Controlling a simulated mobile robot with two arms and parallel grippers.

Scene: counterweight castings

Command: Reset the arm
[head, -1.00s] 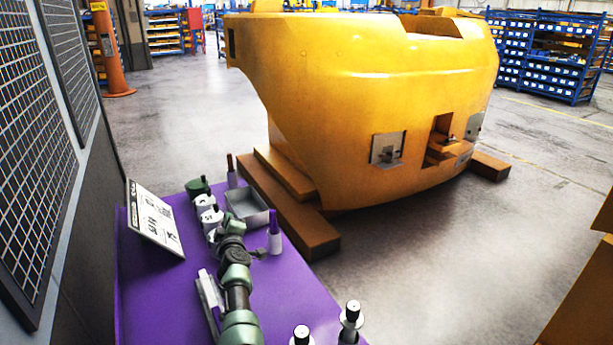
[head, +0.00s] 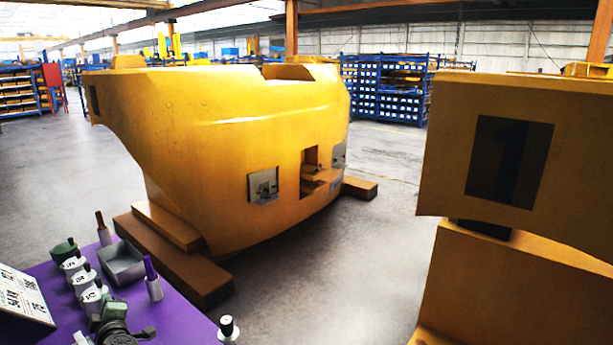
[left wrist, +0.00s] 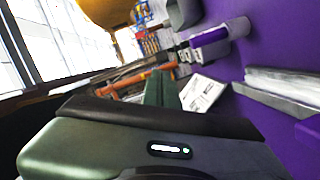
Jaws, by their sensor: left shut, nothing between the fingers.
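My left gripper (head: 112,312) shows at the bottom left of the head view, over the purple table top (head: 180,318). Only its dark and green end is in the frame; the rest of the arm is cut off below. In the left wrist view, its green fingers (left wrist: 163,84) are together with nothing held between them. They point toward a white printed card (left wrist: 203,93) and stand apart from it. My right gripper is in neither view.
A large yellow casting (head: 225,150) rests on brown beams (head: 170,265). Another yellow casting (head: 450,150) marked 1 is at right. Grey floor (head: 340,270) lies between.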

